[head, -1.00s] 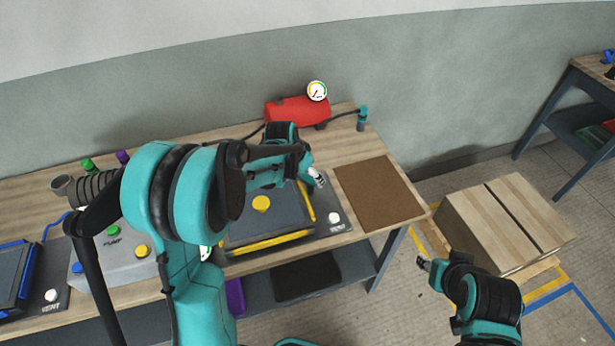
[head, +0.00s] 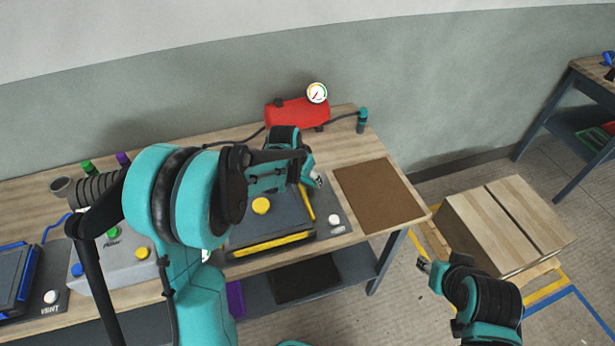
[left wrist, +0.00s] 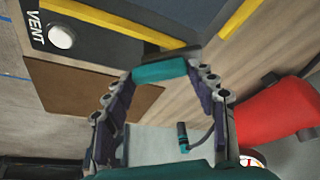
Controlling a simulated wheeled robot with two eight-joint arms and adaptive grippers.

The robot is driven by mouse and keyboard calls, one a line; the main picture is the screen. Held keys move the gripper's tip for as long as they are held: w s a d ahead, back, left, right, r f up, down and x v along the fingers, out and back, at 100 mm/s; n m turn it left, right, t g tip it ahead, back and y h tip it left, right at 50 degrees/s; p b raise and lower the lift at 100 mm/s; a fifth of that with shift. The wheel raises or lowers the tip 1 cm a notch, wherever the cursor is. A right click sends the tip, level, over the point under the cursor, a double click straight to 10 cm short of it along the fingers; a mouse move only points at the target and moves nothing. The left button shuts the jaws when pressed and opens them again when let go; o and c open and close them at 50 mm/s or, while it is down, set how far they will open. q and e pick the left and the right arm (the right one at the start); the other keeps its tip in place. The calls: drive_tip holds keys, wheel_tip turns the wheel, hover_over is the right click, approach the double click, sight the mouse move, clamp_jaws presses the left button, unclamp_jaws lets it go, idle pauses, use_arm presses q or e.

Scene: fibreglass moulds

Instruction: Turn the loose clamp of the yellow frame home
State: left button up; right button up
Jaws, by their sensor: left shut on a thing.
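The yellow frame (head: 272,246) lies around a dark grey mould on the wooden bench; its yellow strips also show in the left wrist view (left wrist: 112,20). My left gripper (head: 317,181) is at the frame's far right corner. In the left wrist view its two fingers (left wrist: 165,68) are shut on a teal bar (left wrist: 160,71), which I take to be the loose clamp's handle. A dark piece lies just beyond the bar. The clamp is hidden in the head view. My right gripper (head: 424,265) hangs beyond the bench's right end; its jaws are too small to read.
A white VENT button (head: 334,218) sits right of the mould. A brown mat (head: 379,193) lies at the bench's right end. A red tank (head: 297,113) with a gauge (head: 317,92) stands behind. A grey pump box (head: 115,262) is at left. A wooden crate (head: 505,222) is on the floor.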

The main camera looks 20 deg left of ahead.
use_arm(q)
drive_tip(key=n+y, duration=0.1)
drive_tip(key=n, duration=0.4)
drive_tip(key=shift+s+d+y, duration=0.15)
drive_tip(key=shift+d+y, duration=0.05)
drive_tip(key=shift+y, duration=0.2)
drive_tip(key=shift+s+d+n+y, duration=0.1)
drive_tip(key=shift+n+y, duration=0.7)
drive_tip(key=shift+n, duration=1.4)
drive_tip(key=o, duration=1.2)
drive_tip(key=shift+c, duration=0.2)
drive_tip(key=v, duration=1.2)
